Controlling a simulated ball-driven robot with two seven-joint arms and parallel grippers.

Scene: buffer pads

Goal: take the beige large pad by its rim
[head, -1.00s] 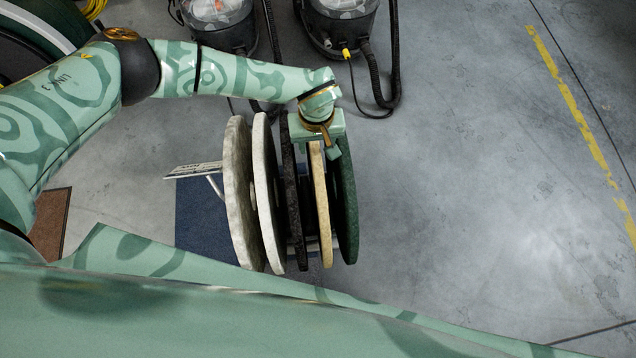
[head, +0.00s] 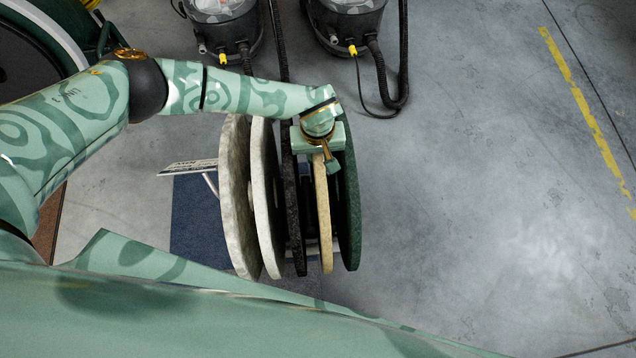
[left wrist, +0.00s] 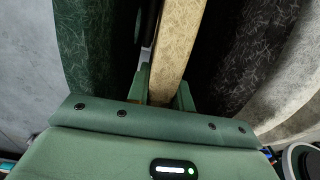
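The beige large pad (head: 323,225) is a thin upright disc in a row of pads, between a black pad and a dark green pad. My left gripper (head: 325,160) is over its top rim, with fingers on both faces. In the left wrist view the beige pad (left wrist: 180,45) runs between the two fingers (left wrist: 163,93), which sit close against it; the gripper looks shut on the rim. The lower part of the pad is hidden. My right gripper is not in view.
The black pad (head: 293,215) stands close to the left of the beige pad, the dark green pad (head: 349,220) close to the right. A white pad (head: 265,200) and a mottled whitish pad (head: 236,200) stand further left. Two vacuum cleaners (head: 345,25) (head: 225,30) stand behind. Floor at right is clear.

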